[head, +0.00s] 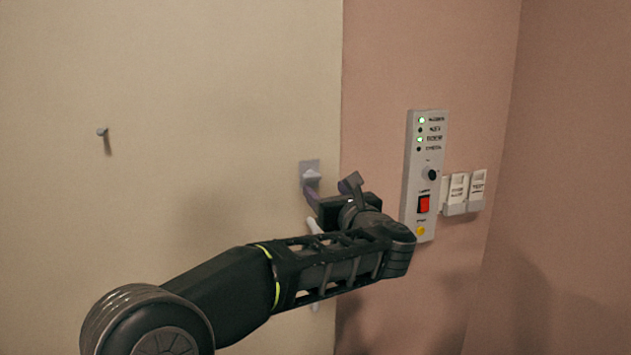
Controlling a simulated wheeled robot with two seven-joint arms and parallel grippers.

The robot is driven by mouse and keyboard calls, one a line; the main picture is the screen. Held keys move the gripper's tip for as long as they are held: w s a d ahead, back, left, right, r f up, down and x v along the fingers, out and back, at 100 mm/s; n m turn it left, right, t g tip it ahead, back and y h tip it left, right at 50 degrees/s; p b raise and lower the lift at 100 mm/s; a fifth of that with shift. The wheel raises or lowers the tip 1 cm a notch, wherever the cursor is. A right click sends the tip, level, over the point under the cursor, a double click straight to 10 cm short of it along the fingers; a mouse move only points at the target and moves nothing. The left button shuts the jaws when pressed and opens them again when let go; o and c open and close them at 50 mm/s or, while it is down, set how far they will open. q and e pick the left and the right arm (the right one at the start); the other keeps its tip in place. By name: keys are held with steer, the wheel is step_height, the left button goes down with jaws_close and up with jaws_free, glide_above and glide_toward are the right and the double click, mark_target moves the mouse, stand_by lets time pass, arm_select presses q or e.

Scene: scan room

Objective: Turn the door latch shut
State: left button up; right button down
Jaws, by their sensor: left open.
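The door latch (310,170) is a small grey plate with a knob on the right edge of the cream door (200,120). My left gripper (330,188) is just below and to the right of the latch, with its fingers open and pointing up toward it. One finger overlaps the lower part of the latch in the picture; I cannot tell whether it touches. A white handle (315,226) below the latch is partly hidden behind my left arm. My right gripper is not in view.
A grey control panel (410,185) with lights, a black knob, a red switch and a yellow button is on the pink wall to the right, close to my left wrist. White labelled holders (457,190) hang beside it. A small peg (102,132) sticks out of the door at the left.

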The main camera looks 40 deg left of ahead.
mark_target(314, 179)
arm_select(q)
steer(key=p+x, duration=0.3)
steer(key=x, duration=0.3)
steer(key=shift+w+a+r, duration=0.1)
steer(key=shift+w+a, duration=0.15)
steer(key=shift+a, duration=0.05)
steer(key=shift+w+a, duration=0.3)
steer(key=shift+a, duration=0.1)
jaws_close()
